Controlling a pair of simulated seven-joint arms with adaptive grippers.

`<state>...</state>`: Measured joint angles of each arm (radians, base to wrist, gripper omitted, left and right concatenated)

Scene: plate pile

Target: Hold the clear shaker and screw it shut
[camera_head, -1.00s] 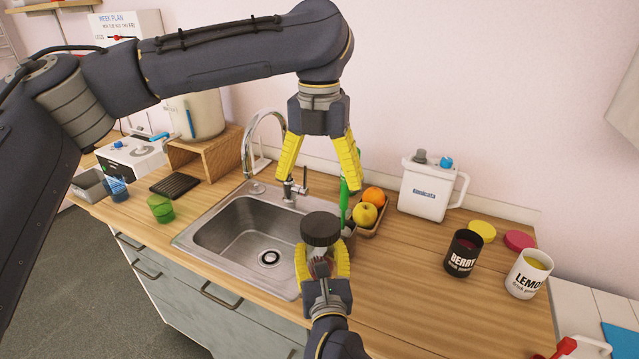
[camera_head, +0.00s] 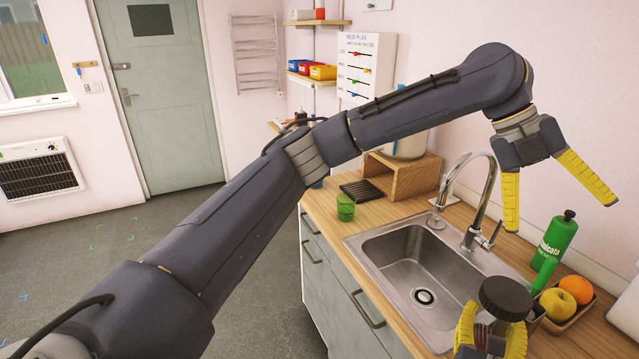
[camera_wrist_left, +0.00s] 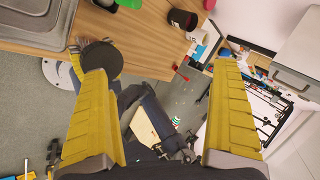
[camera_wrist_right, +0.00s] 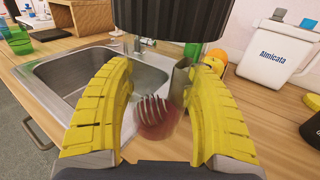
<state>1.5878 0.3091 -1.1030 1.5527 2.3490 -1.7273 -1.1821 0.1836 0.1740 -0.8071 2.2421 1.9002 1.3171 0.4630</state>
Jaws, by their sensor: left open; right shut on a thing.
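The clear shaker (camera_wrist_right: 155,118) is upright between the fingers of my right gripper (camera_wrist_right: 160,80), which is shut on its body. A wire coil and something red show through its wall. The dark ribbed lid (camera_head: 505,298) sits on top of the shaker; I cannot tell how tight it is. The lid also shows in the right wrist view (camera_wrist_right: 165,18) and the left wrist view (camera_wrist_left: 102,60). My left gripper (camera_head: 561,216) is open and empty, above the lid and apart from it, fingers pointing down.
The steel sink (camera_head: 385,245) and its faucet (camera_head: 480,195) are left of the shaker. A green bottle (camera_head: 556,240) and a fruit tray (camera_head: 558,322) stand close on the right. A green container (camera_head: 345,207) is on the far counter.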

